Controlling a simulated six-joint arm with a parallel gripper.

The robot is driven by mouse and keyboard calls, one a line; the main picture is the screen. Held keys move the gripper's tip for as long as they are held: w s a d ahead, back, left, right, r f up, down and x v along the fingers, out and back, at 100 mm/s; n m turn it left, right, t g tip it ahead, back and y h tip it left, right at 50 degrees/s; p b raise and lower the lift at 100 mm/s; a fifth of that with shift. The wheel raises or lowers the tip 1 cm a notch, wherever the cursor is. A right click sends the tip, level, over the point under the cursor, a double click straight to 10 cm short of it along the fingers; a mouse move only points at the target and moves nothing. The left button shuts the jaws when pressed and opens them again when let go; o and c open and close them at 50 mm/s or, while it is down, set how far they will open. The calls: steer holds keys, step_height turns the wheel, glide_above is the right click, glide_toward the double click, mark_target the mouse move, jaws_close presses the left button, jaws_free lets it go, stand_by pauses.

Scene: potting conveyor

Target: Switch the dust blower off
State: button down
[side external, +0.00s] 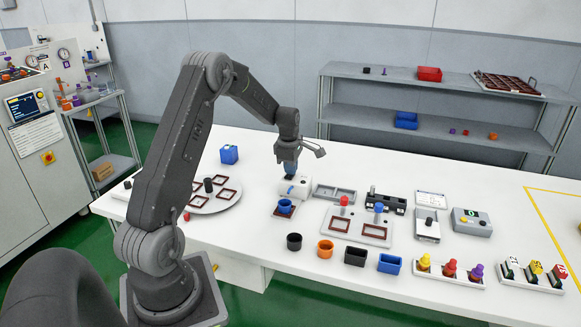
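A small white device (301,186) with a dark round part on top stands on the white table under my arm. It may be the dust blower, but I cannot read a label or see its switch position. A blue cup (284,206) stands on a small dark red framed plate just in front of it. My gripper (290,172) points down just above and behind the white device. Its fingers are small and partly hidden, so I cannot tell whether they are open or touching anything. A grey box with a green display (471,222) stands further right.
A round tray (229,200) with dark red frames lies left. A grey fixture (375,231) with red and blue knobs lies right of the white device. Several small cups and coloured-knob racks line the front edge. Shelves stand behind.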

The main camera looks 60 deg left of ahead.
mark_target(288, 176)
steer(key=shift+s+d+f, duration=0.2)
steer(key=shift+f, duration=0.05)
steer(key=shift+s+d+r, duration=0.2)
steer(key=shift+s+d, duration=0.2)
steer(key=shift+d, duration=0.05)
steer(key=shift+r, duration=0.2)
step_height(288, 176, up, 14)
steer(key=s+d, duration=0.1)
steer(key=shift+f, duration=0.15)
stand_by(0.3)
steer(key=shift+w+a, duration=0.35)
steer(key=shift+a, duration=0.15)
steer(key=shift+f, duration=0.1)
